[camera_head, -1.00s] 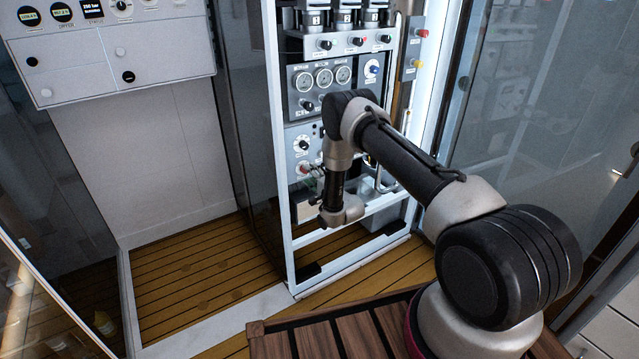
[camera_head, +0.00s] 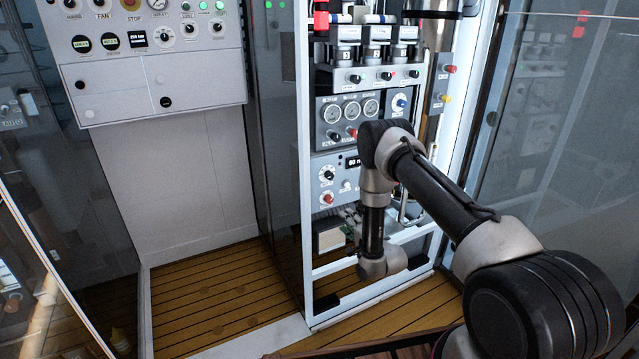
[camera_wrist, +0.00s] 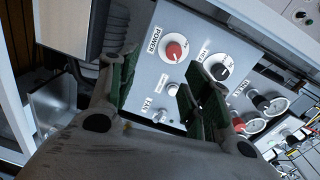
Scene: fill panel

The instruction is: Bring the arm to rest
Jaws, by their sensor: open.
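My gripper (camera_wrist: 150,92) shows in the wrist view with its two dark green-padded fingers spread apart and nothing between them. Behind the fingers is a light grey panel with a red POWER knob (camera_wrist: 174,48), a black knob (camera_wrist: 219,71) and small switches. I cannot tell the gap between fingertips and panel. In the head view my arm reaches from the lower right toward the rack panel (camera_head: 325,160), bends at the elbow and hangs down in front of it. The gripper is hidden there behind my own arm.
The white rack frame (camera_head: 304,200) encloses gauges (camera_head: 352,111), knobs and bottles. A control cabinet (camera_head: 150,85) hangs at left. Glass panels stand at both sides. The slatted wooden floor (camera_head: 215,290) below the cabinet is clear. A metal tray (camera_wrist: 55,105) lies left in the wrist view.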

